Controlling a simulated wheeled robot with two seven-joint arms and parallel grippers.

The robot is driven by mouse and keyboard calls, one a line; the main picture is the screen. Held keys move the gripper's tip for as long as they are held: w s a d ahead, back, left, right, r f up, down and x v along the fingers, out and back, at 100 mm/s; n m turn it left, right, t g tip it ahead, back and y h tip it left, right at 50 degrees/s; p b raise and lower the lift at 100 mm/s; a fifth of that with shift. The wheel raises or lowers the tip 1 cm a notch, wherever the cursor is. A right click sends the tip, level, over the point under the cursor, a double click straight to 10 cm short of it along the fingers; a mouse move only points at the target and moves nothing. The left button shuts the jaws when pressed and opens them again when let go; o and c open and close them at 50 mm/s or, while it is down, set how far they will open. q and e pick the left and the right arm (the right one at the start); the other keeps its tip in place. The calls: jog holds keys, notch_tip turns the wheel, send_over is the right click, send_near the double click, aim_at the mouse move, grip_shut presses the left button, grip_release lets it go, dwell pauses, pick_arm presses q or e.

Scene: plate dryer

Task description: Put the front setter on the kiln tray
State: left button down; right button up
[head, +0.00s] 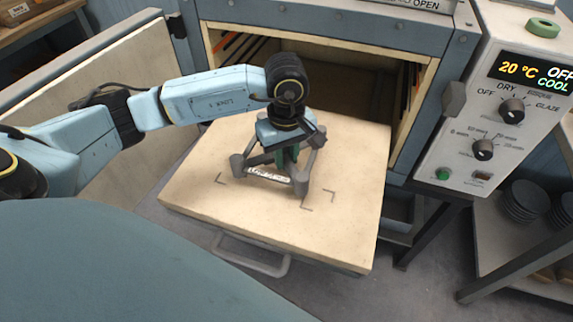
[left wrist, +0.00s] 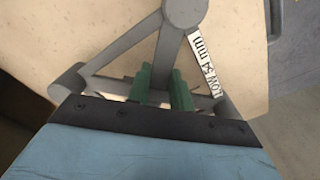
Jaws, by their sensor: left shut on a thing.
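The front setter (head: 299,183) is a grey triangular frame with round posts at its corners and a white label, partly readable as "LOW 54 mm". It is on or just above the pale kiln tray (head: 345,225), near dark corner marks; I cannot tell whether it touches. My left gripper (head: 287,156) points down over the setter's middle and is shut on it with green fingers. In the left wrist view the green fingers (left wrist: 163,88) sit inside the grey frame (left wrist: 184,14), above the tray (left wrist: 110,25). The arm hides part of the setter.
The open kiln chamber (head: 335,90) is behind the tray, its door (head: 90,85) swung out at left. The control panel (head: 500,110) at right reads 20 °C, OFF, COOL. Dark stacked plates (head: 525,200) sit on a shelf at right. The tray's right and front areas are clear.

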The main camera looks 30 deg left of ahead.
aim_at(286, 160)
pick_arm(q)
notch_tip(286, 160, down, 3)
jog(key=shift+f, duration=0.3)
pick_arm(e)
jog(key=shift+w+f, duration=0.2)
jog(key=shift+w, duration=0.85)
pick_arm(q)
jog(key=c, duration=1.7)
grip_release()
jog(key=shift+f+b, duration=0.1)
jog(key=shift+b, duration=0.2)
jog(key=o, duration=0.4)
jog(key=shift+o, duration=0.2)
pick_arm(e)
jog(key=shift+s+d, duration=0.2)
jog(key=shift+d, duration=0.05)
jog(key=shift+r, duration=0.1)
